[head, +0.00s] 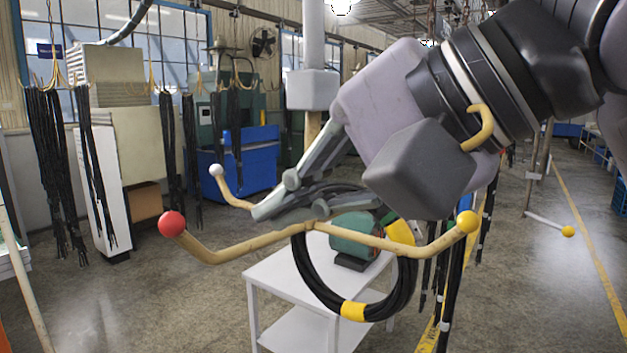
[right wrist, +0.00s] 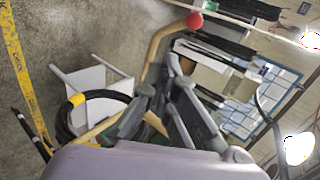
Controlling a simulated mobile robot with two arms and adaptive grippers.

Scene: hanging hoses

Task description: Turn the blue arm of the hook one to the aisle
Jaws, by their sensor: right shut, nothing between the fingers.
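A cream rotating hook spreads its arms across the middle of the head view. One arm ends in a red ball (head: 172,224), one in a yellow ball (head: 468,222), and a farther one in a white ball (head: 216,170). A bare curved tip (head: 480,125) shows beside my right wrist. I see no blue ball or blue arm; my arm may hide it. My right gripper (head: 270,205) is shut and empty, just above the hook's arms; contact cannot be told. The red ball (right wrist: 195,20) also shows in the right wrist view. My left gripper is out of view.
A white table (head: 275,285) with a green machine (head: 352,240) stands behind the coil. Black hoses (head: 48,160) hang at the left. Another rod with a yellow ball (head: 568,231) stands at the right by the yellow floor line. The floor there is clear.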

